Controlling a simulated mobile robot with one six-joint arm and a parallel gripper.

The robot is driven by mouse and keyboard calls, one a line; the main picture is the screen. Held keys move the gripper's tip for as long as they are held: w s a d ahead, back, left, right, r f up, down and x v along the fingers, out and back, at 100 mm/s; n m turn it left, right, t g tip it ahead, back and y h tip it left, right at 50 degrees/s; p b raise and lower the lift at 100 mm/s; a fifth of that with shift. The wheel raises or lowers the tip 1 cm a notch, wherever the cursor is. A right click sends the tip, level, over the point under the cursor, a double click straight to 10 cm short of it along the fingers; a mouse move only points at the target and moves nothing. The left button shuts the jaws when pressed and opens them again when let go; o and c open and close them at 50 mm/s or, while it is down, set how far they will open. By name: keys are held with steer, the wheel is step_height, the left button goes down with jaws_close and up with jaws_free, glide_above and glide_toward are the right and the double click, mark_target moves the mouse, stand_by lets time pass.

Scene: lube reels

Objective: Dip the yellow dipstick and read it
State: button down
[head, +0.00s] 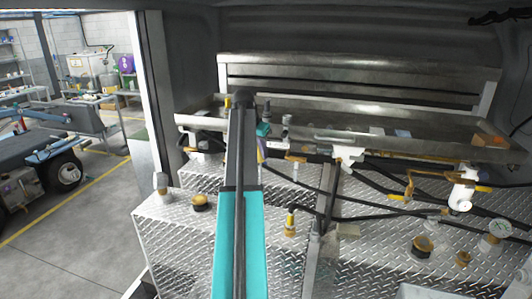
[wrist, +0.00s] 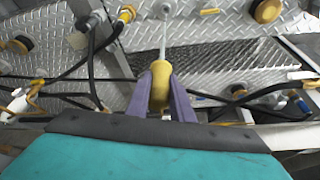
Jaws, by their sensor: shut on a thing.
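My gripper (wrist: 161,72) has purple fingers and is shut on the yellow handle of the dipstick (wrist: 160,88). A thin pale rod runs from the handle, away from the gripper, to a round grey fitting (wrist: 164,9) on the diamond-plate surface at the top edge of the wrist view. I cannot tell whether the rod's tip is inside that fitting or only in line with it. In the head view my teal arm covers most of the gripper and the dipstick. No reading on the rod can be made out.
Diamond-plate tank tops (head: 168,232) carry a brass cap (head: 199,202) and an upright yellow-topped fitting (head: 290,222). A metal tray (head: 350,115) spans the back.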

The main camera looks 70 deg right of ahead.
mark_target(261, 184)
stand_by(0.4)
steer(key=shift+f+b, duration=0.65)
steer(key=shift+f, duration=1.05)
steer(key=shift+f, duration=0.1)
steer(key=shift+f+b, duration=0.65)
steer(key=shift+f, duration=1.05)
steer(key=shift+f+b, duration=1.75)
steer(key=shift+f, duration=2.5)
step_height(261, 184, down, 9)
steer(key=b, duration=0.4)
